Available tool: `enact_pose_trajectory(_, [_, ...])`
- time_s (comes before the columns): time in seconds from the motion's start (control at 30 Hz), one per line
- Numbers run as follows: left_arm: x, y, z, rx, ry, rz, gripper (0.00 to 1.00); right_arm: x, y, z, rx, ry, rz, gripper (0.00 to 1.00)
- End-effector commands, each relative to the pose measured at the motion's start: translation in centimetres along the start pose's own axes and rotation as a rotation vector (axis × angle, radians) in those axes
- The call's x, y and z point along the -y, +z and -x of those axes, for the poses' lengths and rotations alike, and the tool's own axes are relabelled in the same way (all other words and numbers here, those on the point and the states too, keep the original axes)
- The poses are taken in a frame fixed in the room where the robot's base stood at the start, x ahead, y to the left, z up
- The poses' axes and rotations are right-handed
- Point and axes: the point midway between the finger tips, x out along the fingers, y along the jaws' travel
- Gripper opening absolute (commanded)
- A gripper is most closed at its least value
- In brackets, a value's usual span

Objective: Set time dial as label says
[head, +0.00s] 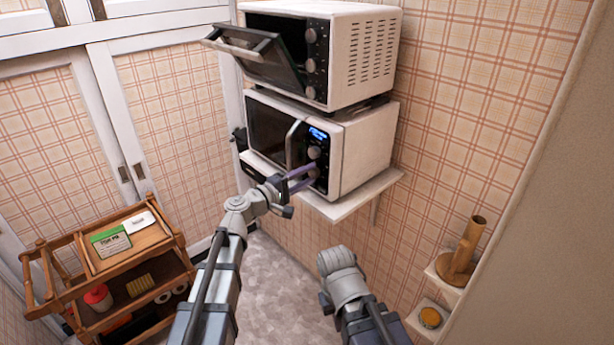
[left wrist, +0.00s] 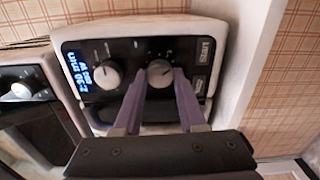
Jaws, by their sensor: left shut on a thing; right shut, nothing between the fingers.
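The white microwave (head: 364,155) stands on a wall shelf under a second oven. Its black panel has a lit blue display (left wrist: 77,72), with two round dials below it. The upper dial (left wrist: 107,75) is free; the lower dial (left wrist: 160,72) is between the purple fingers of my left gripper (head: 313,175), which is shut on it. The display text shows sideways in the left wrist view and is hard to read. A green and white label card (head: 110,241) lies on the wooden cart, too small to read surely. My right arm shows at bottom centre, its fingers hidden.
The upper oven (head: 365,50) has its door (head: 262,62) tilted open above the microwave. The wooden cart (head: 150,262) stands at lower left with several small items. Small corner shelves (head: 447,293) at right hold a wooden stand. Open floor lies between the cart and the wall.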

Motion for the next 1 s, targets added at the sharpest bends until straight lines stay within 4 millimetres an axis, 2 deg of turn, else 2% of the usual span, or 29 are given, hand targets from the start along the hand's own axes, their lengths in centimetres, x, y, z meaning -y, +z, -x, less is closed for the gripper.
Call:
enact_pose_trajectory(0.6, [0.23,0.07,0.04,-0.001,-0.002,0.573,0.0,0.02,-0.01,-0.19,0.0,0.0,0.0,0.0])
enact_pose_trajectory(1.0, [0.29,0.13,0.04,-0.001,-0.002,0.83,0.0,0.02,-0.01,-0.24,0.0,0.0,0.0,0.0])
